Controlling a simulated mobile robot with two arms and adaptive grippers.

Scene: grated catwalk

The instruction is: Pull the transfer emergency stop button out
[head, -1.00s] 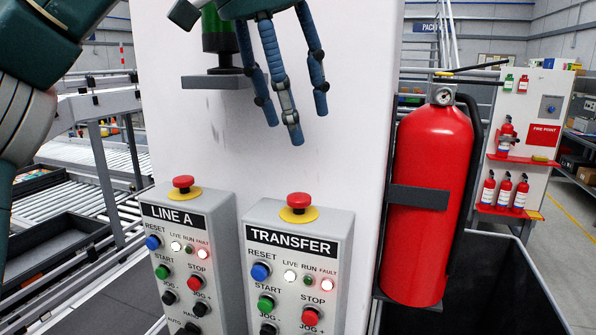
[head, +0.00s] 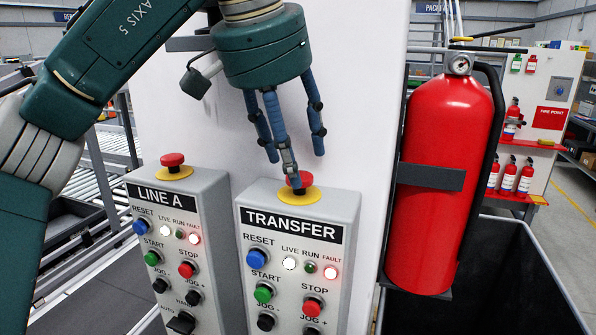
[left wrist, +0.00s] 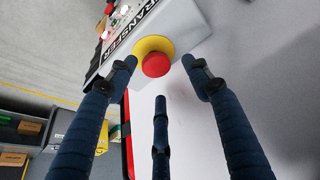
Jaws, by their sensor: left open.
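The transfer emergency stop button (head: 305,180) is a red mushroom head on a yellow collar, on top of the grey TRANSFER box (head: 346,212). My left gripper (head: 290,160) hangs above it with its blue fingers pointing down; one finger covers part of the red head in the head view. In the left wrist view the red button (left wrist: 155,64) lies ahead, between and beyond the tips of the open fingers (left wrist: 168,85). No finger is seen closed on it. The right gripper is not in view.
The LINE A box (head: 190,187) with its own red stop button (head: 172,160) stands to the left. A red fire extinguisher (head: 435,235) hangs close on the right. A white panel (head: 360,90) rises behind the boxes.

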